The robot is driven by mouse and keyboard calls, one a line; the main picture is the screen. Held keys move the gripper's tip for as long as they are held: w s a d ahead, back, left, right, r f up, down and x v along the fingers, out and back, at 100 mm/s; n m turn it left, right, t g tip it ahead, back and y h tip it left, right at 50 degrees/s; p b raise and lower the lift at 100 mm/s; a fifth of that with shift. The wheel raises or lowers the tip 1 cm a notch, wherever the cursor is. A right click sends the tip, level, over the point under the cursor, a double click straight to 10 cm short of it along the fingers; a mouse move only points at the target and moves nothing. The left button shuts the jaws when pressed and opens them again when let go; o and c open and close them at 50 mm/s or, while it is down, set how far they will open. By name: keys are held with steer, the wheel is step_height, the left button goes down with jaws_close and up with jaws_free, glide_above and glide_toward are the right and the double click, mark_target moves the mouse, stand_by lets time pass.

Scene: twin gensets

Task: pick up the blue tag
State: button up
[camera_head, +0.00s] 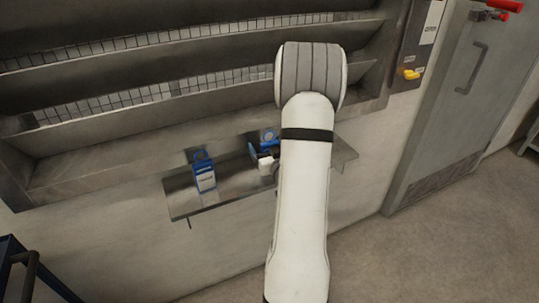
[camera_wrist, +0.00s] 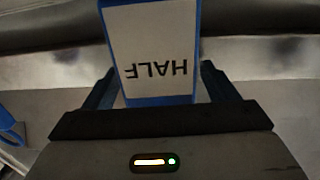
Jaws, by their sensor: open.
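In the wrist view a blue tag (camera_wrist: 152,52) with a white face reading "HALF", upside down, stands between the two fingers of my gripper (camera_wrist: 158,75). The fingers are open, one on each side of it; whether either touches it I cannot tell. In the head view one blue tag (camera_head: 203,173) with a white label stands on the left part of the small shelf. A second blue tag (camera_head: 268,137) is farther right, beside my arm, which hides most of my gripper there. Part of another blue thing (camera_wrist: 8,125) shows at the left edge of the wrist view.
The narrow metal shelf (camera_head: 182,203) juts from the wall below a louvred grille (camera_head: 130,91). A grey door (camera_head: 450,110) with a handle and a panel with a yellow knob (camera_head: 411,74) are at right. A dark blue frame (camera_head: 22,262) is at lower left.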

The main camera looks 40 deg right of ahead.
steer(key=shift+c, duration=0.6)
steer(key=c, duration=1)
steer(key=shift+r, duration=0.15)
step_height(320, 180, up, 10)
steer(key=shift+f+p, duration=0.1)
steer(key=shift+p, duration=0.3)
